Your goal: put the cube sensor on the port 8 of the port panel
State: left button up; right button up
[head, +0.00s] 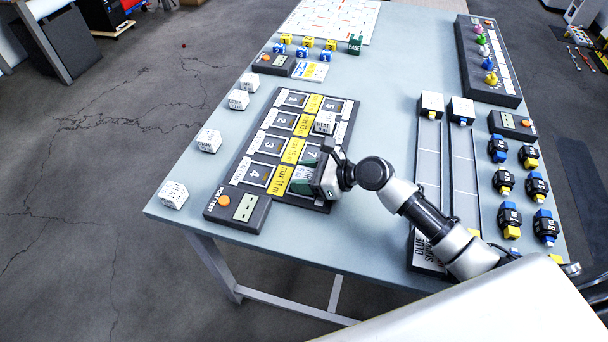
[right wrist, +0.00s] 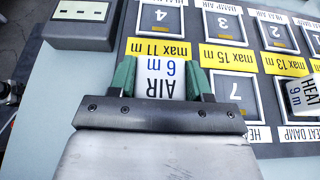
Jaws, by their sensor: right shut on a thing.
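The port panel (head: 293,151) is dark, with two columns of numbered ports and a yellow strip of length labels between them. My right gripper (head: 306,178) is at the near end of the right column. It is shut on a white cube sensor (right wrist: 160,80) marked AIR 6 m, between green fingertips. The cube covers the place beside port 7 (right wrist: 234,92) and across from port 4 (right wrist: 161,17), so port 8 is hidden. I cannot tell whether the cube touches the panel. My left gripper is not in view.
Another cube, HEAT 9 m (head: 324,122), sits on the right column beyond port 7. Several white cubes, one nearest the front (head: 173,194), stand along the left table edge. The port test box (head: 237,209) adjoins the panel's near end. Sliding rails (head: 428,150) lie to the right.

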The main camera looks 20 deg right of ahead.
jog(key=o, duration=0.9)
jog(key=shift+r, duration=0.15)
jog(key=v, duration=1.2)
